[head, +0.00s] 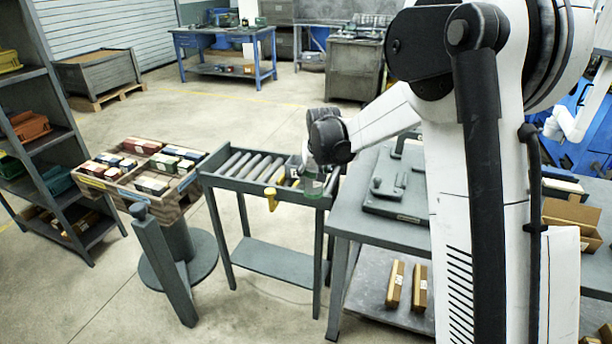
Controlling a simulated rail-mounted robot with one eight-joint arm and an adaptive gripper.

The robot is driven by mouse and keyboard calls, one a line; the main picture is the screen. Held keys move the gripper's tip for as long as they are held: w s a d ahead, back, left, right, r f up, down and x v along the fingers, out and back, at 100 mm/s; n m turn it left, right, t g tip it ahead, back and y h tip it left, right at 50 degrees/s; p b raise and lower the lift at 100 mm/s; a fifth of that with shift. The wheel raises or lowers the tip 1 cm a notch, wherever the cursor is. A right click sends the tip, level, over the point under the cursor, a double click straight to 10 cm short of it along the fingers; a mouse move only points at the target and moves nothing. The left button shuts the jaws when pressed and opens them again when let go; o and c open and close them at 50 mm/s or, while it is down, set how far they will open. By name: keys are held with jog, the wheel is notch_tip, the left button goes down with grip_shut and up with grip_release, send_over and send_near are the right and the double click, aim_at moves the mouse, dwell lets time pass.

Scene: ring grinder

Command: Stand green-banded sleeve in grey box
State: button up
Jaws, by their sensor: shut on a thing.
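My gripper (312,170) hangs from the dark wrist near the middle of the head view. It is shut on a small sleeve with a green band (314,187). The sleeve looks roughly upright, in front of the right end of the grey roller stand (262,186); I cannot tell whether it touches the stand. The fingertips are small and partly merge with the sleeve. I cannot make out for certain which grey item is the grey box.
A wooden compartment tray (118,186) with several small boxes stands left. A grey table (392,232) with a metal fixture (398,190) is right. My arm hides much of the right side. Floor beyond the stand is open.

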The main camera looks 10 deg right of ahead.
jog(key=w+a+r, duration=0.3)
jog(key=w+r, duration=0.2)
jog(key=w, duration=0.7)
jog(key=shift+n, duration=0.3)
jog(key=shift+w+d+f+p, duration=0.35)
jog(key=shift+w+d+f, duration=0.55)
jog(key=shift+w+f, duration=0.85)
jog(key=shift+w+d+f+p, duration=0.3)
jog(key=shift+w+d+f, duration=0.65)
jog(key=shift+w+f, duration=0.8)
jog(key=shift+w+d+f+p, duration=0.35)
jog(key=shift+w+d+f, duration=0.55)
jog(key=shift+w+f, duration=0.85)
jog(key=shift+f+b, duration=0.3)
jog(key=shift+b, duration=0.05)
jog(key=shift+f, duration=0.3)
